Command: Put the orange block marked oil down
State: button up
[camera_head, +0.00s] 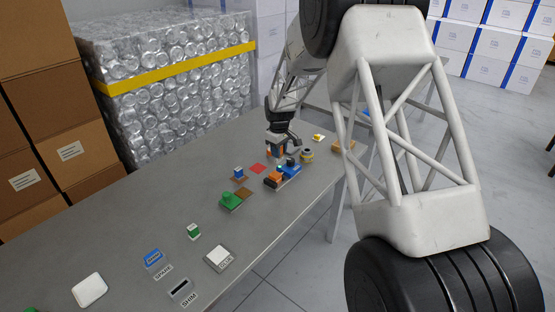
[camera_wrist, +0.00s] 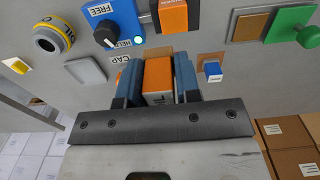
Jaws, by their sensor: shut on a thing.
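An orange block (camera_wrist: 158,76) is between the blue fingers of my gripper (camera_wrist: 157,80) in the wrist view. In the head view my gripper (camera_head: 277,149) is low over the far part of the table, with the orange of the block just showing. I cannot tell whether the block touches the table. A second orange block (camera_wrist: 173,16) sits by the blue unit (camera_wrist: 119,24) with a black knob.
The blue unit has a lit green lamp and labels FREE and HELD.

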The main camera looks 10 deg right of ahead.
send_over(258, 169)
notch_tip(258, 169, down, 2)
jog(key=shift+w+f, duration=0.15)
dwell(0.4)
jog(key=shift+f, duration=0.1)
jog(key=shift+d+f, duration=0.1)
jog(key=shift+f, duration=2.95)
jog(key=shift+f, duration=0.15)
jog(key=shift+f, duration=1.75)
jog(key=shift+f, duration=0.1)
jog(key=o, duration=0.9)
